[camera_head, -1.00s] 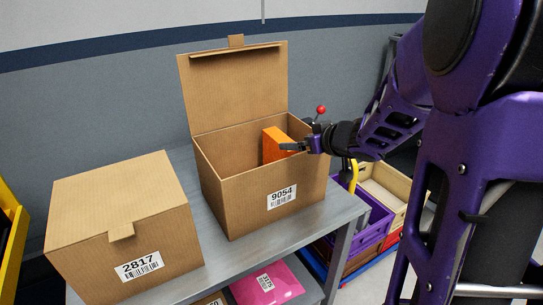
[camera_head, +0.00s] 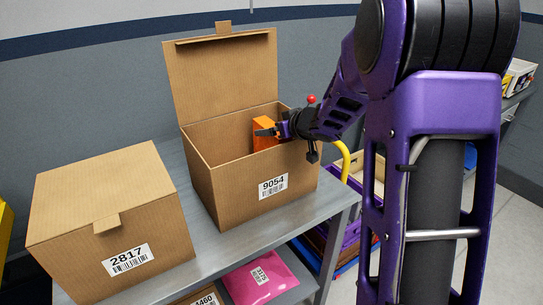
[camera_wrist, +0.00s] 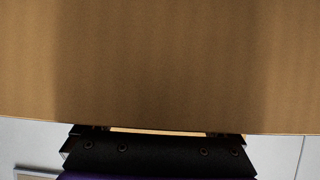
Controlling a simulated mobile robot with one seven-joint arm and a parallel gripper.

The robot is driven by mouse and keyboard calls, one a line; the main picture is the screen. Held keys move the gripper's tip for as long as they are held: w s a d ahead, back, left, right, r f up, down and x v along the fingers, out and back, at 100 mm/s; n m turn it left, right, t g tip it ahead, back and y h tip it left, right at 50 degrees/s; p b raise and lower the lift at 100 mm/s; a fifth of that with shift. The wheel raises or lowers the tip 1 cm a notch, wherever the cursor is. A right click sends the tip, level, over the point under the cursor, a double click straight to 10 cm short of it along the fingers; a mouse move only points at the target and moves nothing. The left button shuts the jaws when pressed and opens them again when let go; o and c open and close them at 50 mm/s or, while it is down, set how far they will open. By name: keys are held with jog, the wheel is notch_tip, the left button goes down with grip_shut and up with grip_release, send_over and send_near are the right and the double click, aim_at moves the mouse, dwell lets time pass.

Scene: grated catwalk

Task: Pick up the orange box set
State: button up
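The orange box set (camera_head: 265,143) stands inside the open cardboard box labelled 9054 (camera_head: 232,185), near its back right corner. Its lower part is hidden by the cardboard walls. My gripper (camera_head: 265,132) reaches in over the right wall, with a dark finger across the visible face of the orange box. The other finger is hidden, so I cannot tell whether the gripper is closed on it. In the wrist view, a brown-orange surface fills most of the picture just beyond my gripper's black base (camera_wrist: 158,150); the fingertips do not show clearly.
A closed cardboard box labelled 2817 (camera_head: 110,215) stands left on the grey metal table (camera_head: 255,228). A pink package (camera_head: 262,278) lies on the shelf below. The raised lid (camera_head: 222,82) stands behind the open box. A purple crate (camera_head: 347,235) is at the right.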

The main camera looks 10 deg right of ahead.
grip_shut()
jog(key=shift+r, duration=0.15)
dwell(0.4)
